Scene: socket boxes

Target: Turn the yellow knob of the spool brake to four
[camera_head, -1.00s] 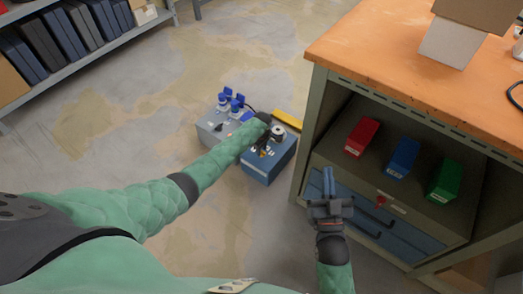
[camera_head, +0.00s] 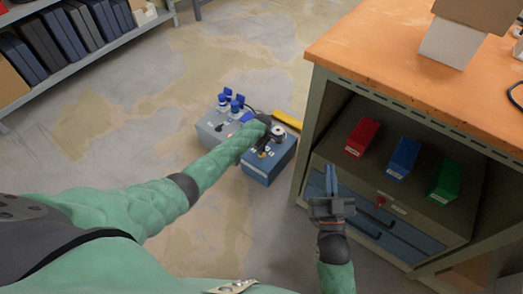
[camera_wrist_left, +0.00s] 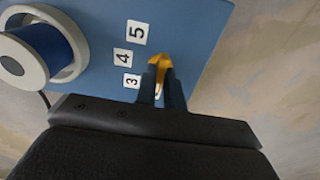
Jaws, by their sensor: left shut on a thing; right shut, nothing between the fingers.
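The blue spool brake box (camera_head: 262,170) stands on the floor beside the workbench. In the left wrist view, its blue top (camera_wrist_left: 195,25) carries number labels 3, 4 and 5 (camera_wrist_left: 136,32). The yellow knob (camera_wrist_left: 160,62) shows between the fingers of my left gripper (camera_wrist_left: 161,95), which is shut on it. Most of the knob is hidden by the fingers, and I cannot tell which number it points to. A spool with blue winding (camera_wrist_left: 40,48) sits on the same top. My right gripper (camera_head: 331,182) is shut and empty, in front of the bench's drawers.
A grey box with blue plugs (camera_head: 215,125) stands left of the blue box. A yellow bar (camera_head: 288,119) lies behind it. The workbench (camera_head: 400,60) on the right holds red, blue and green boxes on its shelf (camera_head: 352,185).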

